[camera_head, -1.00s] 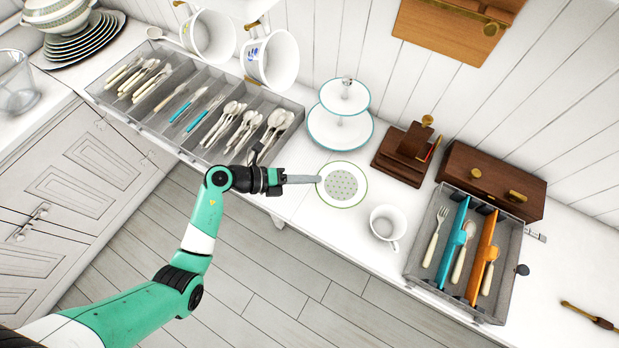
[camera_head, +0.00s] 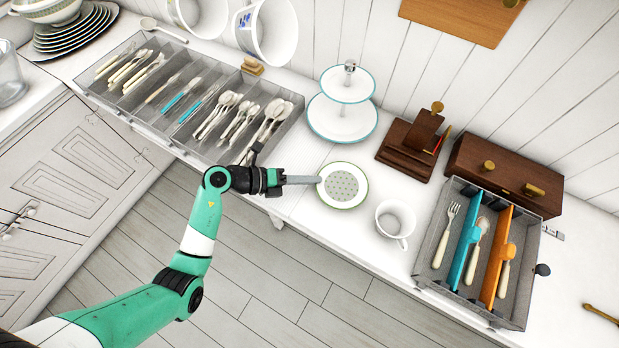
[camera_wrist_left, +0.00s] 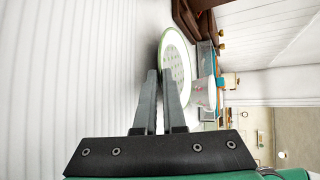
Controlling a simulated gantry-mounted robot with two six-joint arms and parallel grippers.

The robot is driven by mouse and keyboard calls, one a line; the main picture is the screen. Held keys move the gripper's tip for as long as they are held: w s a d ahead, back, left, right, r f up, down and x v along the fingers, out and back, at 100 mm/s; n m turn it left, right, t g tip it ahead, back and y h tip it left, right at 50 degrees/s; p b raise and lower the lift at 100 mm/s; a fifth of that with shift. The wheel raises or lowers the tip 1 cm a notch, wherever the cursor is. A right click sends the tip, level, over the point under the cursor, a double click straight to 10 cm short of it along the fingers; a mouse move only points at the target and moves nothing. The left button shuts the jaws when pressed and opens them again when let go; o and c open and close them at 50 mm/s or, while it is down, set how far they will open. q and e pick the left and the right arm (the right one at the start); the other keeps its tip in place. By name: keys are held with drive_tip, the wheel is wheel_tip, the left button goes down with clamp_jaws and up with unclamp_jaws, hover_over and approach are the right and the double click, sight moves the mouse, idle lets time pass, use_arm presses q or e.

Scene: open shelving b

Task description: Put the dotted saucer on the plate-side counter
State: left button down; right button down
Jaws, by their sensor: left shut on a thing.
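The dotted saucer (camera_head: 343,185) is white with a green rim and a grey dotted centre. My left gripper (camera_head: 318,180) is shut on its left edge in the head view. In the left wrist view the saucer (camera_wrist_left: 176,62) stands at the fingertips of the gripper (camera_wrist_left: 160,75), seen nearly edge-on. In the head view it appears over the white counter (camera_head: 305,205); its height above it is hard to tell. The plate stack (camera_head: 75,35) sits on the counter section at the far left. My right gripper is not in view.
A grey cutlery tray (camera_head: 185,100) lies left, with hanging cups (camera_head: 265,40) above it. A tiered stand (camera_head: 342,115), white cup (camera_head: 395,220), wooden stand (camera_head: 410,145) and divided cutlery box (camera_head: 478,250) are near the saucer or to its right. A glass bowl (camera_head: 10,80) is far left.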

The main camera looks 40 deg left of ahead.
use_arm(q)
drive_tip(key=shift+f, duration=0.7)
drive_tip(key=shift+s+a+f+b, duration=0.1)
drive_tip(key=shift+s+f+b, duration=0.1)
drive_tip(key=shift+f+b, duration=0.3)
drive_tip(key=c, duration=1)
unclamp_jaws()
drive_tip(key=shift+f, duration=0.1)
drive_tip(key=shift+o, duration=0.4)
drive_tip(key=r+p, duration=0.1)
drive_tip(key=r, duration=0.1)
drive_tip(key=r+p, duration=0.3)
drive_tip(key=shift+d+r, duration=0.25)
drive_tip(key=shift+r, duration=0.1)
drive_tip(key=s+d+r+p, duration=0.2)
drive_tip(key=s+r+p, duration=0.1)
drive_tip(key=s, duration=0.3)
drive_tip(key=s+d+r+p, duration=0.3)
drive_tip(key=s+r+p, duration=0.1)
drive_tip(key=s+r, duration=0.2)
drive_tip(key=shift+s+d, duration=0.15)
drive_tip(key=shift+d, duration=0.15)
drive_tip(key=shift+d, duration=0.1)
